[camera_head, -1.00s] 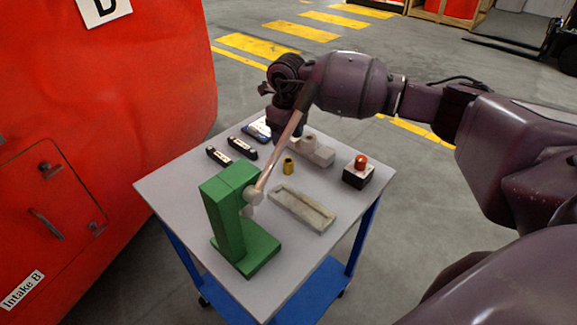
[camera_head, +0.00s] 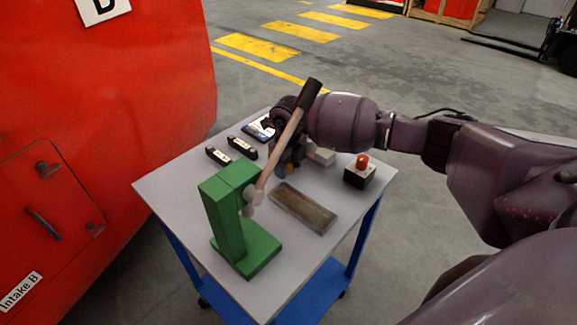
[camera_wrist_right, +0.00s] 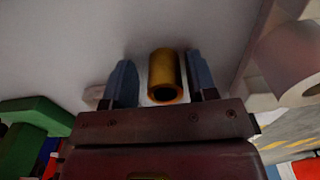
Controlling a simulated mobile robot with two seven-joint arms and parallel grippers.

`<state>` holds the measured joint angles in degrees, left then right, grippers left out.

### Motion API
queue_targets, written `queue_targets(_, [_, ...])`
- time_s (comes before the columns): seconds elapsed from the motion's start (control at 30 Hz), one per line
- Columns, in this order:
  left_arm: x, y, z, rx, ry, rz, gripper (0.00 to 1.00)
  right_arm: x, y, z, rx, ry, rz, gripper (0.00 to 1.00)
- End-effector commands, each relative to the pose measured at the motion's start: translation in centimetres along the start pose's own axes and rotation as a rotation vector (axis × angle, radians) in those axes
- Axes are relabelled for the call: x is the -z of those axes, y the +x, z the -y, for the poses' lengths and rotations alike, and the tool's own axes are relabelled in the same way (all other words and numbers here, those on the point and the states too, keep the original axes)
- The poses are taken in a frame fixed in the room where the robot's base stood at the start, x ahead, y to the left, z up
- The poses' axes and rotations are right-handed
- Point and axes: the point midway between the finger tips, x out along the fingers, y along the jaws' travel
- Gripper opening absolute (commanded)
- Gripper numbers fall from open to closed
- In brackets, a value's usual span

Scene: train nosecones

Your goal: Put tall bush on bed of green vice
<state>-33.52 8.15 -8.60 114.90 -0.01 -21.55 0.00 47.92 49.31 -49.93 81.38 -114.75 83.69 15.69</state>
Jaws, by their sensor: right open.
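The tall bush is a brass-coloured hollow cylinder (camera_wrist_right: 165,75). In the right wrist view it stands between the two spread blue-grey fingers of my right gripper (camera_wrist_right: 162,80), with gaps on both sides. In the head view my right gripper (camera_head: 285,168) is low over the table behind the vice handle, and the bush is mostly hidden there. The green vice (camera_head: 224,218) stands at the table's near left, with its flat bed (camera_head: 262,255) bare and a long handle with a black grip leaning up to the right. My left gripper is not seen.
A shallow grey tray (camera_head: 325,222) lies right of the vice. A box with a red button (camera_head: 360,172) stands at the right edge, near pale blocks (camera_head: 321,156). Two small black bars (camera_head: 242,147) lie at the back left. A large red body (camera_head: 100,120) stands left of the table.

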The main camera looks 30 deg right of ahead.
Motion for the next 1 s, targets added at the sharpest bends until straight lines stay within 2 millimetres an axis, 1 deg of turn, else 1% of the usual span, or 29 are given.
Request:
queue_targets(0.13, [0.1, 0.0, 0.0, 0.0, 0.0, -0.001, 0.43, 0.0, -0.1, 0.0, 0.001, 0.0, 0.002, 0.52])
queue_targets(0.17, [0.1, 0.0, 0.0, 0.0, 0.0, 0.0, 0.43, 0.0, -0.1, 0.0, 0.001, 0.0, 0.002, 0.51])
queue_targets(0.4, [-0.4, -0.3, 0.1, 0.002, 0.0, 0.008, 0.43, 0.0, -0.1, 0.0, 0.0, 0.0, 0.002, 0.14])
queue_targets(0.47, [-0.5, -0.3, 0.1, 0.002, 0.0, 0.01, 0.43, -0.1, -0.2, 0.0, 0.0, 0.0, 0.002, 0.06])
queue_targets(0.67, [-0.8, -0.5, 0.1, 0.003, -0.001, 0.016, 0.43, -0.1, -0.2, 0.0, 0.001, 0.0, 0.003, 0.06])
queue_targets(0.77, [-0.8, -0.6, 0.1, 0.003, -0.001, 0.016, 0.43, -0.1, -0.8, 0.0, 0.001, 0.0, 0.004, 0.06])
queue_targets(0.87, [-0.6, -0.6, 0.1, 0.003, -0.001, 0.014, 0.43, -0.1, -2.0, 0.1, 0.002, 0.0, 0.006, 0.06])
queue_targets(0.97, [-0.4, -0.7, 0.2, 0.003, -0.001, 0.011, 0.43, -0.1, -3.9, 0.1, 0.003, 0.0, 0.007, 0.06])
queue_targets(1.0, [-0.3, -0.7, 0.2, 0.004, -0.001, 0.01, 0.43, -0.1, -4.8, 0.1, 0.002, -0.001, 0.008, 0.06])
